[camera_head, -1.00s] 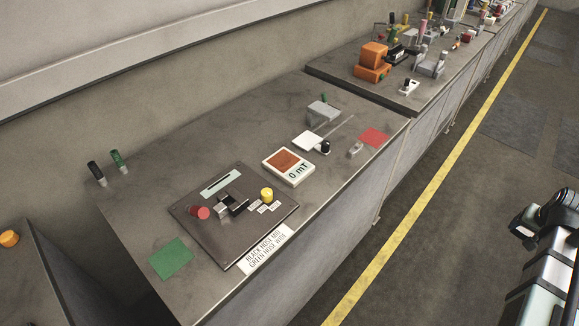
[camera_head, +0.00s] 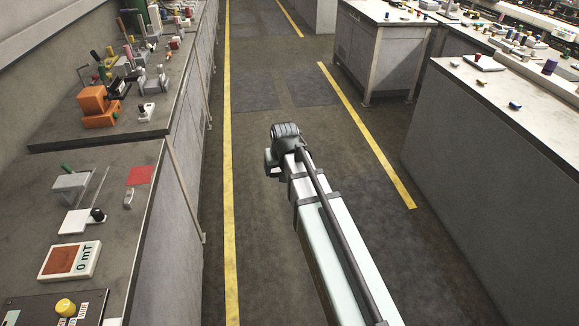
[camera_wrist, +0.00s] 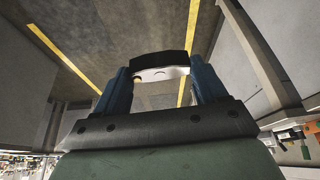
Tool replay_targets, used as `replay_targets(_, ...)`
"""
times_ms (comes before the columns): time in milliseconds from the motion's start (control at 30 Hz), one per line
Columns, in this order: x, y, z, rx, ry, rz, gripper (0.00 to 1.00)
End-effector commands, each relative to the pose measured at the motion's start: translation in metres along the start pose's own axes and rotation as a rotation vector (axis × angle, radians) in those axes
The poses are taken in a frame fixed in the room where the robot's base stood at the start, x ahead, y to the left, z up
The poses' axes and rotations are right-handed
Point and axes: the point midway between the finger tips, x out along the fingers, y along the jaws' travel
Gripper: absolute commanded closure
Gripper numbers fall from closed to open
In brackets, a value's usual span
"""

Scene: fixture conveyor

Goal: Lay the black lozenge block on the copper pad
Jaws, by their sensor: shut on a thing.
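My gripper (camera_wrist: 162,76) shows in the wrist view with its two blue fingers on either side of a black block (camera_wrist: 164,60). It is shut on this block, which spans the gap between the fingertips, above the floor. Its full lozenge outline does not show from this angle. A pale curved part shows just below the block. The copper pad (camera_head: 61,259) is a brown-orange square on a white device reading "0 mT", at the lower left of the head view. The block and fingers cannot be made out in the head view, where my arm extends over the aisle, well right of the pad.
On the near bench are a white plate (camera_head: 75,221), a grey block (camera_head: 71,186), a red mat (camera_head: 140,176) and a yellow knob (camera_head: 65,307). An orange object (camera_head: 97,105) and other fixtures crowd the farther bench. The aisle floor (camera_head: 265,220) is clear.

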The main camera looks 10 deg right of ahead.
Motion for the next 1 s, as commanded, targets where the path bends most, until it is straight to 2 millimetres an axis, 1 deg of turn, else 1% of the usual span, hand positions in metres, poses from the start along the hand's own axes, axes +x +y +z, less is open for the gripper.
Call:
replay_targets(33,-0.001,-0.019,-0.001,-0.025,0.001,-0.011,0.60)
replay_targets(100,-0.004,-0.041,-0.002,-0.056,0.001,-0.023,0.60)
replay_targets(467,-0.022,-0.158,0.002,-0.212,0.001,-0.088,0.60)
replay_targets(600,-0.031,-0.203,0.007,-0.273,0.001,-0.113,0.60)
replay_targets(767,-0.044,-0.255,0.015,-0.342,0.000,-0.142,0.60)
replay_targets(1000,-0.066,-0.332,0.031,-0.446,0.001,-0.185,0.60)
